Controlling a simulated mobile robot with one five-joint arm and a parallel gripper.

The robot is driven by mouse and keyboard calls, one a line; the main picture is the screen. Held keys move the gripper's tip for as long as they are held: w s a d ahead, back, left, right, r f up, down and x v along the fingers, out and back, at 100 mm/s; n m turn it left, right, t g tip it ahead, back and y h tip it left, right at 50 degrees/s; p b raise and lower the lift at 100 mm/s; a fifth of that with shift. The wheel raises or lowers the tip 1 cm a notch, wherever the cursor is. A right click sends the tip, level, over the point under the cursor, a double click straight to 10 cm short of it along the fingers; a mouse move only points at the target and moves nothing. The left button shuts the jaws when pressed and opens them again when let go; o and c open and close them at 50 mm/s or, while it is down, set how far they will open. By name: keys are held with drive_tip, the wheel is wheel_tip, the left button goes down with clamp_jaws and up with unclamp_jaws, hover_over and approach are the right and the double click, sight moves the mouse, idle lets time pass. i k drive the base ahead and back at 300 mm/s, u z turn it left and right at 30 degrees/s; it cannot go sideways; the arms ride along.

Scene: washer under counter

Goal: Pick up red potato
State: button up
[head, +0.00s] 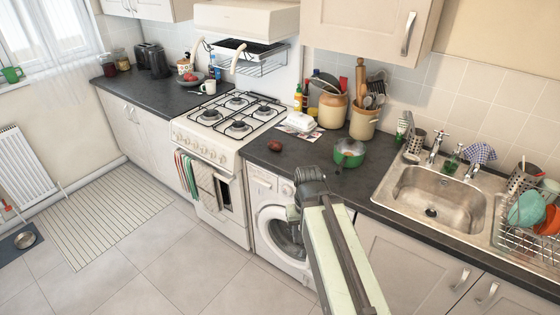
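The red potato (274,145) is a small, dark red, oval thing lying on the dark counter, just right of the stove and above the washing machine. My arm reaches up from the bottom of the picture and bends at a dark joint in front of the counter edge. My gripper (293,213) seems to be the small part below that joint, in front of the washer. It is lower than the potato and apart from it. Its fingers are too small and hidden to tell whether they are open or shut.
A green pot (349,152) stands right of the potato, with papers (301,133) and a white dish behind. Large jars (333,110) stand at the wall. The gas stove (238,113) is to the left, the sink (433,192) to the right.

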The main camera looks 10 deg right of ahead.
sight(275, 145)
drive_tip(key=z, duration=0.05)
drive_tip(key=k, duration=0.65)
drive_tip(key=u, duration=0.9)
drive_tip(key=i, duration=1.45)
drive_tip(key=u, duration=0.75)
drive_tip(key=i, duration=0.95)
drive_tip(key=z, duration=0.15)
